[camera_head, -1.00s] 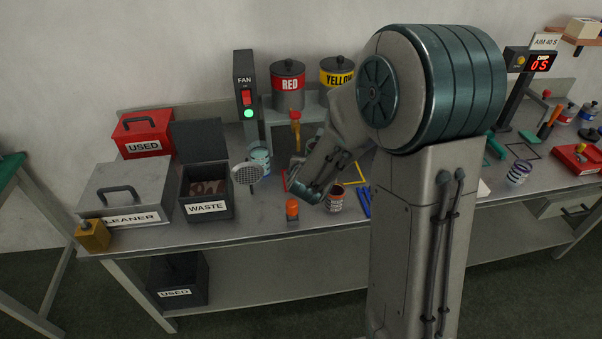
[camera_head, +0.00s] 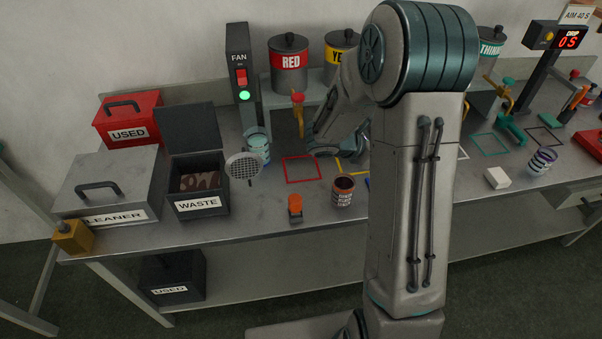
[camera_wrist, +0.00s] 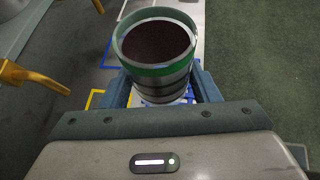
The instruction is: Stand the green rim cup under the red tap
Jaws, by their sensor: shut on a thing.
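The green rim cup (camera_wrist: 154,72) is in my gripper (camera_wrist: 162,90) in the wrist view, with dark contents showing inside its rim. Both fingers close around its sides. In the head view my gripper (camera_head: 328,148) is at the back of the bench, right of the red tap (camera_head: 298,100), and my arm hides the cup there. The red tap has a red knob and hangs below the tank marked RED (camera_head: 289,75). A red square outline (camera_head: 303,168) on the bench below and in front of it is empty.
A red-brown cup (camera_head: 343,190) and an orange-topped object (camera_head: 295,208) stand in front of the red outline. A yellow tap (camera_wrist: 35,76) shows left of the held cup.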

